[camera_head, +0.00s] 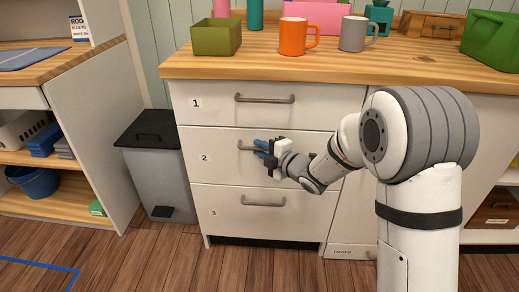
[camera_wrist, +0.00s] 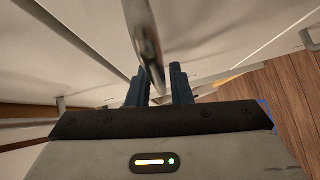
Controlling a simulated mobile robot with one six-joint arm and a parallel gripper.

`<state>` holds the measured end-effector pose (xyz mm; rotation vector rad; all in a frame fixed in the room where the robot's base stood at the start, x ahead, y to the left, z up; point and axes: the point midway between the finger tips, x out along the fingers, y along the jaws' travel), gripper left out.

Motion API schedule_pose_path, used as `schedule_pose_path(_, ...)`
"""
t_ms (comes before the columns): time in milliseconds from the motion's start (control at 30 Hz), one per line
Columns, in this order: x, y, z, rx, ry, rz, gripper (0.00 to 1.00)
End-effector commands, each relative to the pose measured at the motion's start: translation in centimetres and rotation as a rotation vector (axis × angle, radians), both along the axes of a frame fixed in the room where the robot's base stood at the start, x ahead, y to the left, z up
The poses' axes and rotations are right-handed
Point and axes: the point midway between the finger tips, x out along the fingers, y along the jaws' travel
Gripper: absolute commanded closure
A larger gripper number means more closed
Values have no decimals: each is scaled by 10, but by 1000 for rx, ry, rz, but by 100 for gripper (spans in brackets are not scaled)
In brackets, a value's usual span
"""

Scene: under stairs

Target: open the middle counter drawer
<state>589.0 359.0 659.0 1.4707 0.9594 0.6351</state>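The middle counter drawer (camera_head: 220,167), marked 2, is a white front in the counter and looks flush with the drawers above and below. Its grey bar handle (camera_head: 246,148) shows only at its left end; my gripper covers the rest. My gripper (camera_head: 262,147) is at this handle, its blue fingers pointing at the drawer front. In the wrist view, the handle (camera_wrist: 146,40) runs down between the two blue fingers (camera_wrist: 161,88). It lies close to the left finger, and a gap shows toward the right finger. The fingers look open; contact is unclear.
Drawer 1 (camera_head: 215,105) is above and drawer 3 (camera_head: 225,210) below, both shut. A grey bin with black lid (camera_head: 152,135) stands left of the counter. Mugs and boxes stand on the wooden top (camera_head: 400,68). The wooden floor (camera_head: 170,265) before the drawers is clear.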

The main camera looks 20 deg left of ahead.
Motion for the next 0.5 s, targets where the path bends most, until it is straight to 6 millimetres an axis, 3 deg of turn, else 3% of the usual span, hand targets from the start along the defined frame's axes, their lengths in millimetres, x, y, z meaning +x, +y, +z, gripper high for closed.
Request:
schedule_pose_path(200, 0, 0, 0, 0, 0, 1, 99)
schedule_pose_path(500, -1, 0, 0, -1, 1, 1, 100)
